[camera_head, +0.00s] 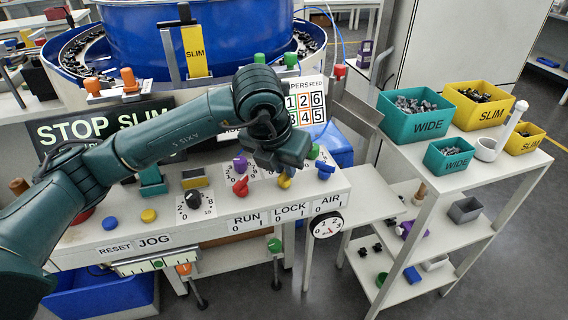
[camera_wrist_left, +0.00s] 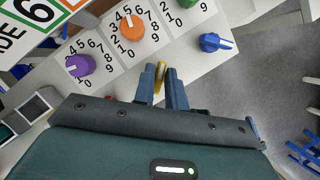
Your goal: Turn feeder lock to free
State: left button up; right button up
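The yellow lock knob (camera_head: 285,182) is on the control bench, behind the LOCK label (camera_head: 290,210) with its 0 and 1 marks. It is partly covered by my left gripper (camera_head: 284,166), which reaches over it from behind. In the left wrist view, the yellow handle (camera_wrist_left: 160,76) shows between the two fingertips of my left gripper (camera_wrist_left: 161,84). The fingers stand slightly apart with the handle in the narrow gap; whether they press on it cannot be told. Which mark the handle points to is unclear. My right gripper is not in view.
A red RUN knob (camera_head: 240,187) is left of the lock knob, and a blue AIR knob (camera_head: 325,171) is right of it. Purple (camera_wrist_left: 80,65), orange (camera_wrist_left: 132,27) and green numbered dials lie behind. A shelf table (camera_head: 420,152) with labelled bins stands at right.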

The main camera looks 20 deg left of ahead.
pick_arm(q)
jog(key=o, duration=0.4)
jog(key=shift+c, duration=0.2)
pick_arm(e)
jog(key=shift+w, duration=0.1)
pick_arm(q)
jog(key=d+v, duration=0.1)
jog(key=v, duration=1.2)
jog(key=shift+a, duration=0.5)
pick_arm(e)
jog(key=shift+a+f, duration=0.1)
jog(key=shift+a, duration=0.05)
pick_arm(q)
jog(key=shift+r+p, duration=0.1)
jog(key=shift+p, duration=0.2)
